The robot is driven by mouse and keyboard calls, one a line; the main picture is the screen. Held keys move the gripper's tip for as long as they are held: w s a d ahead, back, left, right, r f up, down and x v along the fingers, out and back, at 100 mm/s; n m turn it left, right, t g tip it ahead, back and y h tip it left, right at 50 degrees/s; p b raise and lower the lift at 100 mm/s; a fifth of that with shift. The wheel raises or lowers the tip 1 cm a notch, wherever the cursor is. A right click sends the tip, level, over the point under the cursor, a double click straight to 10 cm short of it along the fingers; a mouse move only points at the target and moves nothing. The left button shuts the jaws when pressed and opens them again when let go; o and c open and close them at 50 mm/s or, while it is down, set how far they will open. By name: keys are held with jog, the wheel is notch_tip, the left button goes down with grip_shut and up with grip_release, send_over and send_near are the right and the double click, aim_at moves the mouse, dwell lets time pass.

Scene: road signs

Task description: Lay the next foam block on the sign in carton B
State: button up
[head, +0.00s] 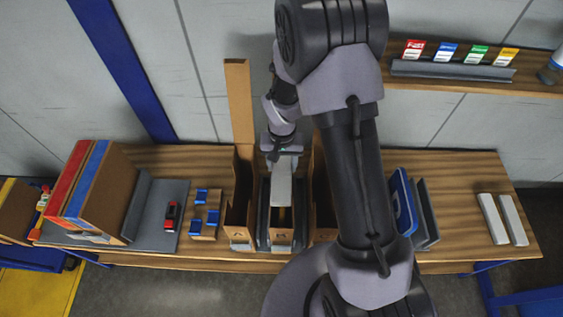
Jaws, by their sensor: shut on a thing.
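My gripper (283,153) is above the middle carton, shut on a pale grey foam block (281,184). The block's long side runs toward the front of the table, in line with the carton's opening. I cannot tell whether it touches anything below. The middle carton (282,237) is narrow and open, with dark grey walls beside it; its label is too small to read. The sign inside it is hidden by the block and walls. Two more pale foam blocks, a left one (492,218) and a right one (513,219), lie side by side at the table's right end.
A brown carton (239,215) stands left of the middle one; another (323,220) is partly behind my arm. A blue sign (404,203) leans in a dark rack (428,212). Blue clips (197,224), a red tool (171,214) and large panels (95,190) are left.

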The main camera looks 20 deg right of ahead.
jog(key=shift+s+f+b, duration=0.35)
jog(key=shift+f, duration=0.2)
notch_tip(320, 180, down, 7)
jog(key=b, duration=0.5)
jog(key=shift+r, duration=0.1)
jog(key=shift+f+b, duration=1)
jog(key=shift+b, duration=0.1)
dwell(0.4)
jog(key=o, duration=1.4)
